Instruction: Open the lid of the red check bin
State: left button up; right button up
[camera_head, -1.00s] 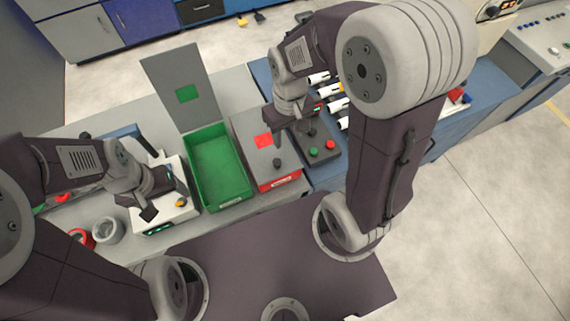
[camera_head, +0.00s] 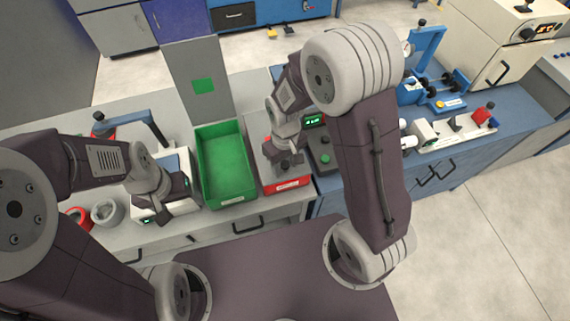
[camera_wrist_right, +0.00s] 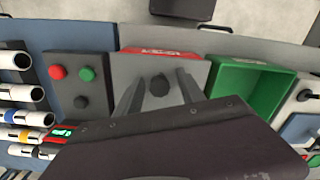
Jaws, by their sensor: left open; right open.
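The red check bin (camera_head: 287,187) stands right of the green bin, its grey lid (camera_head: 254,127) shut. In the right wrist view its red front (camera_wrist_right: 163,52) and grey lid (camera_wrist_right: 133,69) show, with a dark round knob (camera_wrist_right: 160,86) on the lid. My right gripper (camera_head: 285,163) is open low over the lid's front part; in the right wrist view its fingers (camera_wrist_right: 160,93) lie on either side of the knob. Whether they touch it I cannot tell. My left gripper (camera_head: 158,207) is open above a white device (camera_head: 183,207) on the left.
A control box with red and green buttons (camera_wrist_right: 80,82) stands beside the red bin. White-and-black pipes (camera_wrist_right: 20,94) lie beyond it. A grey ring (camera_head: 104,212) sits far left.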

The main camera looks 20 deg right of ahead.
jog(key=shift+s+d, duration=0.15)
jog(key=shift+c, duration=0.7)
grip_shut()
jog(key=shift+r, duration=0.1)
dwell(0.6)
